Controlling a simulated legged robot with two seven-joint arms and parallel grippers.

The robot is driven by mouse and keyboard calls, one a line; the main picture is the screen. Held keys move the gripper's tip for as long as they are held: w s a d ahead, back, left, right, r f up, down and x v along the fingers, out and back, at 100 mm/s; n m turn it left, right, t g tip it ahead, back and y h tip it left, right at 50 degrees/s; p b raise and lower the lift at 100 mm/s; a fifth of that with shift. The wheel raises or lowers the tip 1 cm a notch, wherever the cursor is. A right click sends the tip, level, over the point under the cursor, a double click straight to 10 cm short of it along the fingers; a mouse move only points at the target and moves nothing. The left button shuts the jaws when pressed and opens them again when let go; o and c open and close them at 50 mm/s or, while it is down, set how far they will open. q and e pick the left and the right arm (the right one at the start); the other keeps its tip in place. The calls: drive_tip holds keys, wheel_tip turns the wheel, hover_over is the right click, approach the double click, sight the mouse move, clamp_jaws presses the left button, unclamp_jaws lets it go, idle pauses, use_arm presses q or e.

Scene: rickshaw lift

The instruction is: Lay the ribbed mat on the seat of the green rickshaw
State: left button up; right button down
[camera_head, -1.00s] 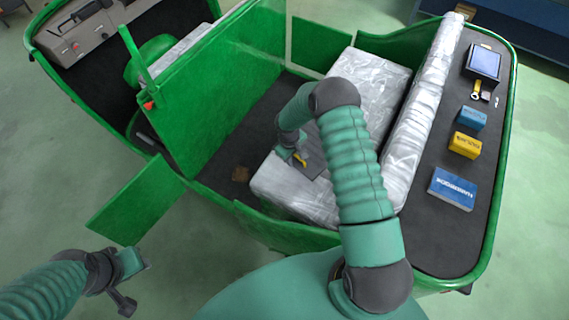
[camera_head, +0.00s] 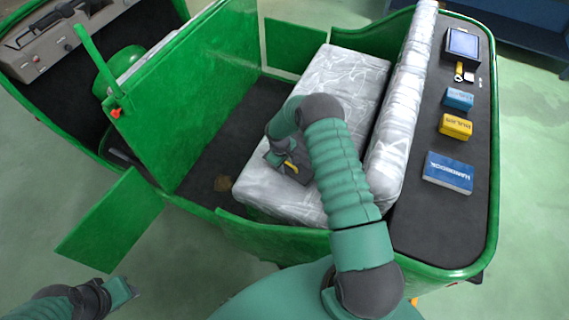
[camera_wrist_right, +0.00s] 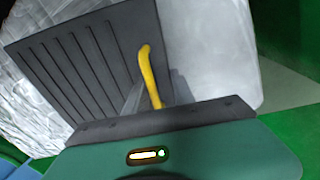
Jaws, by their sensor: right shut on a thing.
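The green rickshaw (camera_head: 215,95) fills the middle of the head view. Its seat (camera_head: 342,85) is wrapped in shiny clear plastic. The dark grey ribbed mat (camera_wrist_right: 75,65) lies over or just above the seat in the right wrist view; whether it touches cannot be told. My right gripper (camera_head: 285,160) is over the seat's front part, shut on the mat, with a yellow strip (camera_wrist_right: 149,75) between the fingers. Arm and gripper hide most of the mat in the head view. My left gripper (camera_head: 122,292) hangs at the lower left, outside the rickshaw; its jaws are unclear.
The padded backrest (camera_head: 402,110) stands right of the seat. The shelf behind it (camera_head: 430,225) holds a blue box (camera_head: 448,172), a yellow box (camera_head: 455,126), a smaller blue box (camera_head: 459,99) and a tablet (camera_head: 463,45). An open green door (camera_head: 110,220) juts out at left.

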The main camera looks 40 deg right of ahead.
drive_tip(key=shift+f+b, duration=0.3)
drive_tip(key=shift+f, duration=0.45)
use_arm(q)
drive_tip(key=shift+f, duration=0.6)
use_arm(e)
drive_tip(key=c, duration=1)
unclamp_jaws()
drive_tip(key=shift+o, duration=0.5)
drive_tip(key=o, duration=0.9)
drive_tip(key=shift+r, duration=0.1)
use_arm(q)
drive_tip(key=shift+r+p, duration=0.55)
use_arm(e)
drive_tip(key=shift+a+r, duration=0.1)
drive_tip(key=shift+r, duration=0.65)
